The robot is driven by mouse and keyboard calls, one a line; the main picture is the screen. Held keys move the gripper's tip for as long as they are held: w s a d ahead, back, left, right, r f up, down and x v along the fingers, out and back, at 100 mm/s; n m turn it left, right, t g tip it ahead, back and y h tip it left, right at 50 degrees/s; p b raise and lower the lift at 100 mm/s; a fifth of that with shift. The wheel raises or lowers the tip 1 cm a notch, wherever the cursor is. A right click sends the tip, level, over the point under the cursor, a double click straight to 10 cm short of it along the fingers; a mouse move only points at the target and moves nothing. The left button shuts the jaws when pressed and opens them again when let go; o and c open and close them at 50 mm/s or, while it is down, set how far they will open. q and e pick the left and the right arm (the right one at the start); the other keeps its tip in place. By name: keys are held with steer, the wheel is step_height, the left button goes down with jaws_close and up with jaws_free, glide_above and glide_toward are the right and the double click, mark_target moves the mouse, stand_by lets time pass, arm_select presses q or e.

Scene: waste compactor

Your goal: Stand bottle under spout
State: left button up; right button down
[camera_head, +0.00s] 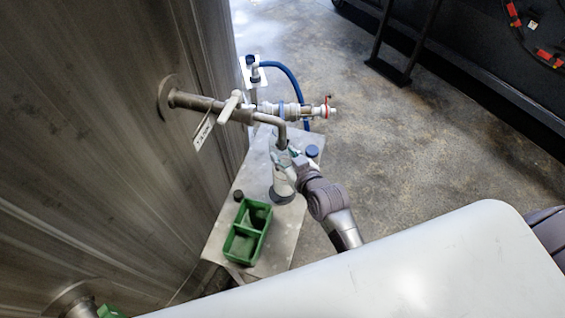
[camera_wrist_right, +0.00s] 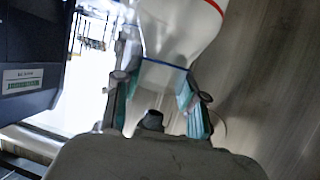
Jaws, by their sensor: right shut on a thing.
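A pale, translucent bottle (camera_head: 283,184) is at the metal shelf (camera_head: 222,232), below the bent spout (camera_head: 281,132) of the pipe. Its base seems to be at a dark round patch on the shelf; I cannot tell whether it touches. My right gripper (camera_head: 288,160) is shut on the bottle's upper part and partly hides its mouth and the spout's end. In the right wrist view the bottle (camera_wrist_right: 172,32), with a blue line and a red line, shows between the fingers of the right gripper (camera_wrist_right: 160,95). My left gripper is not in view.
A green divided crate (camera_head: 247,233) stands at the shelf's near end. A dark cap (camera_head: 238,196) and a blue-grey cap (camera_head: 312,151) are on the shelf. A valve with a red handle (camera_head: 327,106) and a blue hose (camera_head: 292,78) are behind. A metal wall (camera_head: 110,140) bounds the left.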

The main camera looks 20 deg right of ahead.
steer(key=shift+w+a+f, duration=0.2)
steer(key=shift+w+a, duration=0.05)
steer(key=shift+a, duration=0.05)
steer(key=shift+f, duration=0.25)
step_height(320, 180, down, 4)
steer(key=shift+r, duration=0.2)
steer(key=shift+f, duration=0.1)
steer(key=shift+f, duration=0.15)
steer(key=c, duration=0.6)
jaws_free()
steer(key=shift+c, duration=0.2)
